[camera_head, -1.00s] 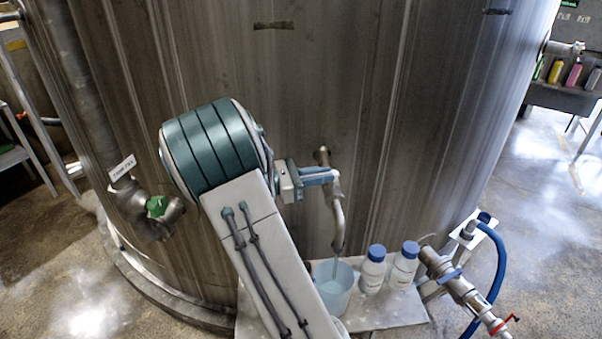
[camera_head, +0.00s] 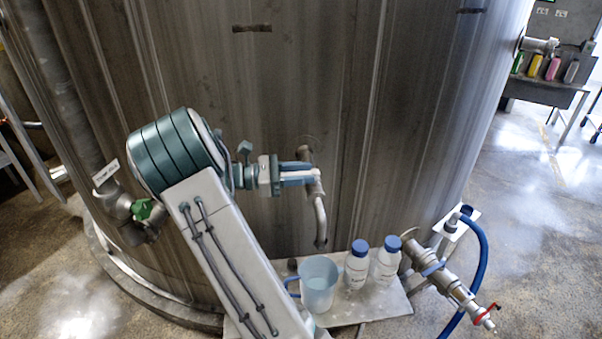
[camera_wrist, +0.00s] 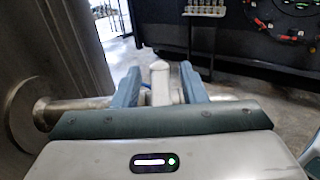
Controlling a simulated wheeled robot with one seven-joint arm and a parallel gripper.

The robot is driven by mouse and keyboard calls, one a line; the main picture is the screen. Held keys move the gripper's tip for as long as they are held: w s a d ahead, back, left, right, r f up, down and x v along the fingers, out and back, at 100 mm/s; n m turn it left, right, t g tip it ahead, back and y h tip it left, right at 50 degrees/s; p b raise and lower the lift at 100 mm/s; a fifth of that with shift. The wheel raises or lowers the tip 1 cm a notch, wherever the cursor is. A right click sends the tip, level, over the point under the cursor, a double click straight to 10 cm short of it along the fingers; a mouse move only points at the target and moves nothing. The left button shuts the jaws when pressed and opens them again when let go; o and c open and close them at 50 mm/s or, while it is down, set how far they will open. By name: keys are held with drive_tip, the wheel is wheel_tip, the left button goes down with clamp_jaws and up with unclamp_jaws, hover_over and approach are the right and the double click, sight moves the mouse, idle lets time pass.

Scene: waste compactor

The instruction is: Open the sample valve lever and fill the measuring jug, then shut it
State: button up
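The sample valve with its downturned metal spout (camera_head: 320,222) sticks out of the tank wall in the head view. My gripper (camera_head: 308,176) is at the valve, above the spout. In the wrist view my gripper (camera_wrist: 160,84) has its two blue-grey fingers apart. The pale, rounded end of the lever (camera_wrist: 159,74) stands between them, with a gap on each side. The measuring jug (camera_head: 320,285) stands upright on the small shelf below the spout and holds pale blue liquid. No stream shows between spout and jug. My arm hides part of the shelf.
Two white bottles with blue caps (camera_head: 357,265) (camera_head: 386,262) stand right of the jug on the metal shelf (camera_head: 375,308). A pipe fitting with a red handle (camera_head: 482,315) and a blue hose (camera_head: 480,265) are farther right. A green-handled valve (camera_head: 143,209) is at the left.

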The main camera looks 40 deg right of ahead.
drive_tip(key=shift+w+a, duration=0.1)
drive_tip(key=b+v, duration=0.2)
drive_tip(key=v, duration=1.1)
drive_tip(key=shift+a, duration=0.3)
drive_tip(key=shift+d, duration=0.1)
idle(0.5)
drive_tip(key=s+a+f+m+t+y, duration=0.15)
drive_tip(key=s+m+t+y, duration=0.3)
drive_tip(key=s+y, duration=0.5)
drive_tip(key=s+a+m+t+y, duration=0.5)
drive_tip(key=s+a+m+t, duration=0.2)
drive_tip(key=s+a, duration=0.6)
drive_tip(key=shift+a+f+t+y, duration=0.15)
drive_tip(key=shift+a+t+y, duration=0.15)
drive_tip(key=shift+t, duration=0.35)
